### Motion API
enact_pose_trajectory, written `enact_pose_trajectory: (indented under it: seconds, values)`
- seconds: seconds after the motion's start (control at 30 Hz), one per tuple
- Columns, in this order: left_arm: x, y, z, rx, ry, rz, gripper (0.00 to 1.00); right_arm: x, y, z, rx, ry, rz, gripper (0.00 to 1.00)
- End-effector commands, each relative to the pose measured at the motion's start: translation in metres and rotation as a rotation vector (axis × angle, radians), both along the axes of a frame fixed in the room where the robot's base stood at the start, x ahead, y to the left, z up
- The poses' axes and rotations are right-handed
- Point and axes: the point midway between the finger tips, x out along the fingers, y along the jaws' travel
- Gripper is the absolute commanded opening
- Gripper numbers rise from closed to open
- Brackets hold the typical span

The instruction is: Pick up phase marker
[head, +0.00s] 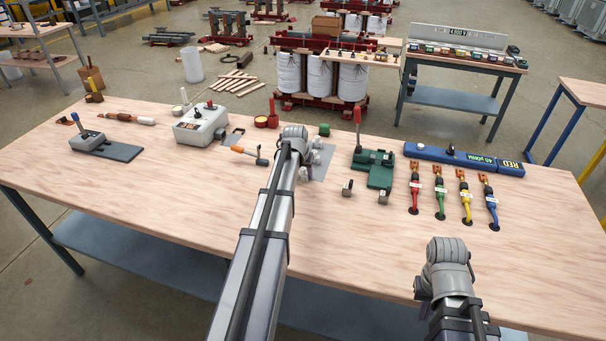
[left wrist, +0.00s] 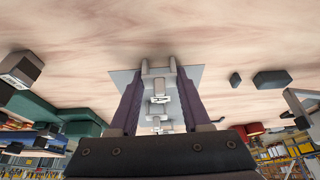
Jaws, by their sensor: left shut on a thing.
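Several small pale grey-white phase markers (head: 317,158) stand on a thin grey plate (head: 322,171) near the middle of the table. My left arm reaches over the table to the plate's left side, and its wrist hides the fingers in the head view. In the left wrist view, the two dark fingers of my left gripper (left wrist: 158,82) are shut on a pale phase marker (left wrist: 158,92), over the grey plate (left wrist: 121,77). Whether that marker is clear of the plate cannot be told. My right gripper (head: 447,268) is over the table's front right; its fingers are hidden.
A green fixture (head: 375,168) with a red handle stands right of the plate, with a long blue bar (head: 465,158) and several coloured cable leads (head: 440,197) beyond. A grey box (head: 200,124) and an orange-handled tool (head: 250,154) lie left. The front of the table is clear.

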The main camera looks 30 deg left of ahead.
Motion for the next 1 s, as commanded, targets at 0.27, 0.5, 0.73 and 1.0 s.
enact_pose_trajectory:
  seconds: [0.27,0.5,0.73,1.0]
  values:
    - [0.000,0.000,0.013,0.000,0.000,0.000,0.00,0.000,0.000,0.013,0.000,0.000,0.000,0.00]
    - [0.000,0.000,0.045,0.000,0.000,0.000,0.00,0.000,0.000,0.045,0.000,0.000,0.000,0.00]
    - [0.000,0.000,0.082,0.000,0.000,0.000,0.00,0.000,0.000,0.082,0.000,0.000,0.000,0.00]
    - [0.000,0.000,0.101,0.000,0.000,0.000,0.00,0.000,0.000,0.101,0.000,0.000,0.000,0.00]
